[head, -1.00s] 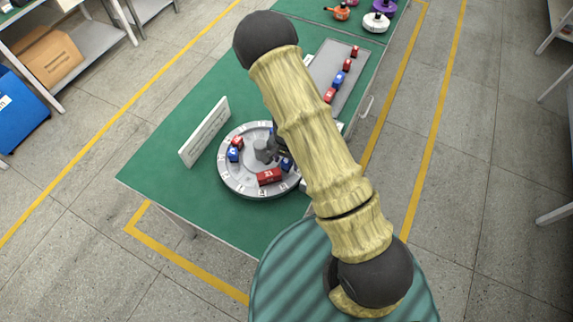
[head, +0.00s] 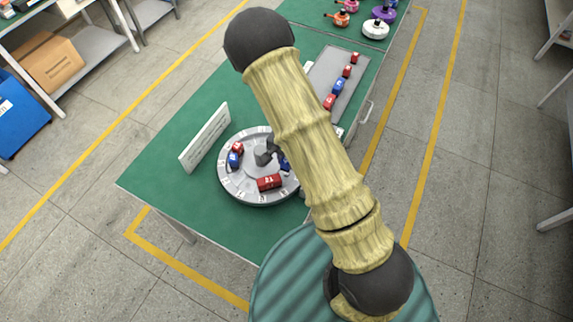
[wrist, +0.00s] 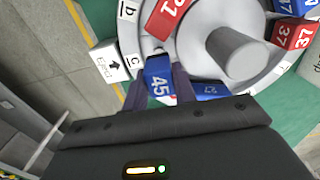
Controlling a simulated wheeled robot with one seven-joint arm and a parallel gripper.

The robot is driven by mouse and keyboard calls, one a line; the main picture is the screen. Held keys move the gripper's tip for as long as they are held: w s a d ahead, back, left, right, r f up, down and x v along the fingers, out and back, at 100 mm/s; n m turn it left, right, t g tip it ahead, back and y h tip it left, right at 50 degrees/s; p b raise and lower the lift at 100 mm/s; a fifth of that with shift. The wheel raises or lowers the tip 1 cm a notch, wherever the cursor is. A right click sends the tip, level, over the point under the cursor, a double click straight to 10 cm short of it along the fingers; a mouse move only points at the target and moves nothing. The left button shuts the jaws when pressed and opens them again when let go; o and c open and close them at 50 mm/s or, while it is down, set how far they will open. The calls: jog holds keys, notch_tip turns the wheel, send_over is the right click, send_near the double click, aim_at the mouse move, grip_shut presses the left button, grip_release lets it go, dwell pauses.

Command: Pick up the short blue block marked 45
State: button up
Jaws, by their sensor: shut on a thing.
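The short blue block marked 45 (wrist: 158,82) is near the rim of the round grey dial (wrist: 200,75) in the wrist view. My gripper (wrist: 160,88) is shut on it, with one dark finger on each side. I cannot tell whether the block touches the dial. Another blue block, seemingly marked 27 (wrist: 209,89), is just right of the right finger. In the head view the dial (head: 238,195) is on the green table, and my arm hides most of my gripper.
A red block (head: 269,182) is on the dial's near side, with a red block (head: 237,148) and a blue block (head: 234,160) at its left. A grey hub stands at the centre (wrist: 236,52). A white sign (head: 205,138) stands left of the dial. A grey tray (head: 325,82) holds several blocks.

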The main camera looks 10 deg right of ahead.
notch_tip(320, 180, up, 6)
jog(key=shift+r, duration=0.15)
